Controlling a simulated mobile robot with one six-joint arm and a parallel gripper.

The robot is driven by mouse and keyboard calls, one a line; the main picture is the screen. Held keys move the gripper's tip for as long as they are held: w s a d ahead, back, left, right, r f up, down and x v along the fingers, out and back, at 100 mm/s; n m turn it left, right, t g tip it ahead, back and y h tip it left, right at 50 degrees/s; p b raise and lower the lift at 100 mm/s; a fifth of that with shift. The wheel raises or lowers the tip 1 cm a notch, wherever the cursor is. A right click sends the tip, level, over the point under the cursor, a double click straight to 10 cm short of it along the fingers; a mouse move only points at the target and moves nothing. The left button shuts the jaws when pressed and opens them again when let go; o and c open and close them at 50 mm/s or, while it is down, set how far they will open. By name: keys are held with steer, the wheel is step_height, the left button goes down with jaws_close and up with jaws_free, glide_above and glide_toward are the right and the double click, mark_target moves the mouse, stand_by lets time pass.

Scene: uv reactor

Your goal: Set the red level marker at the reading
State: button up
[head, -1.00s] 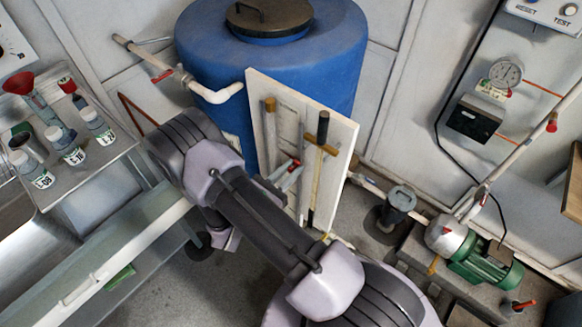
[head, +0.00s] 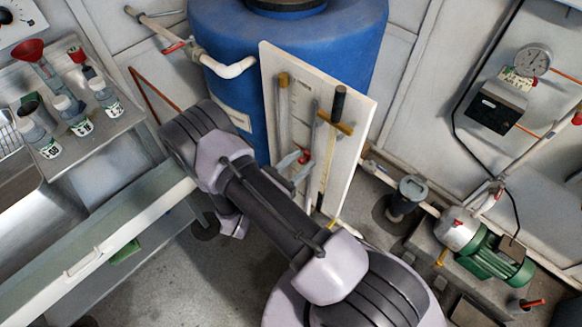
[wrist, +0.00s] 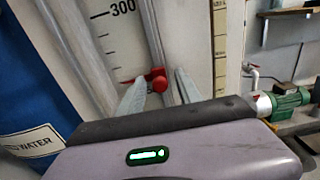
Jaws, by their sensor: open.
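The red level marker (wrist: 157,80) sits on a clear upright tube (wrist: 153,38) in front of a white scale board. A thin red pointer reaches left from it, below the printed 300. My gripper (wrist: 160,84) is open, with one finger on each side of the marker. I cannot tell whether either finger touches it. In the head view the marker (head: 304,157) shows as a small red spot beside my gripper (head: 296,164), low on the white board (head: 352,120). The scale numbers are too small to read there.
A blue tank (head: 225,60) stands right behind the board. A yellow-marked dipstick with a black handle (head: 338,103) stands to the marker's right. A green pump (head: 495,255) is at right, and a bench with several bottles (head: 75,115) at left.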

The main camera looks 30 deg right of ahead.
steer(key=p+v, duration=0.3)
steer(key=v, duration=1.4)
steer(key=shift+p, duration=0.3)
steer(key=shift+r, duration=0.15)
steer(key=s+r+m+y, duration=0.3)
steer(key=r+m+y, duration=0.3)
steer(key=r, duration=0.5)
steer(key=s+r+m+y, duration=0.4)
steer(key=r+m+y, duration=0.2)
steer(key=r+m, duration=0.5)
steer(key=s+r+m+y, duration=0.4)
steer(key=r+m+y, duration=0.3)
steer(key=r+m, duration=0.2)
steer(key=shift+s+r, duration=0.25)
steer(key=shift+r, duration=0.65)
